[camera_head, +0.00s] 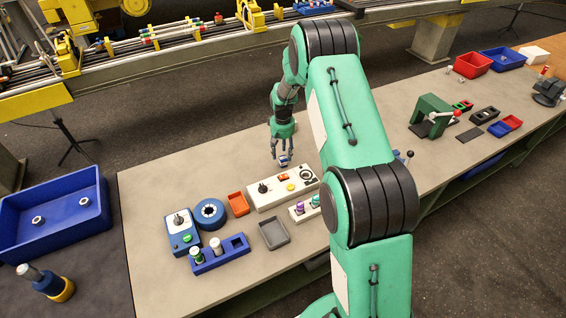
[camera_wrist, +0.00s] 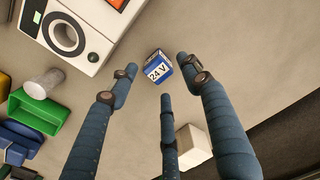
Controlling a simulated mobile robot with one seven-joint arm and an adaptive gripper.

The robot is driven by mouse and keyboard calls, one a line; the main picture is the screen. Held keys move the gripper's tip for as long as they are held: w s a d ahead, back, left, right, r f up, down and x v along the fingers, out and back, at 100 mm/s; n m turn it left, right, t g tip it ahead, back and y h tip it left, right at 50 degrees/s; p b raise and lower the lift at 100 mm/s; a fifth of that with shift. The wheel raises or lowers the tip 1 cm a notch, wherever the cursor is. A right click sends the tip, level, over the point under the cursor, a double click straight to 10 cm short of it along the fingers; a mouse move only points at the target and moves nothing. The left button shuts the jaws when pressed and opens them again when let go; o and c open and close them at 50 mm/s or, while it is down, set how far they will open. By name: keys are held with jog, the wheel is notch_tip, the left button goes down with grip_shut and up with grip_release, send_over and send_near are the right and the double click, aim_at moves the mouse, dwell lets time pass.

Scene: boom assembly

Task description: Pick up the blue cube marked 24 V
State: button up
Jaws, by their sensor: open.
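The blue cube marked 24 V (camera_wrist: 158,72) has a white label with dark lettering and lies in the wrist view ahead of and between my fingertips. In the head view the small cube (camera_head: 283,160) shows just under the fingers, behind the white control box. My gripper (camera_head: 281,150) points down over it. In the wrist view its three blue fingers (camera_wrist: 155,78) are spread open with bare surface visible between them. I cannot tell whether any finger touches the cube. Its lower side is hidden.
A white control box (camera_head: 282,188) stands just in front of the cube. A white block (camera_wrist: 193,146) lies beside the fingers.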

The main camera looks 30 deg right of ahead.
aim_at(283, 157)
jog(key=shift+f, duration=2.6)
jog(key=c, duration=1.1)
jog(key=shift+w+r, duration=0.1)
jog(key=shift+r, duration=4.95)
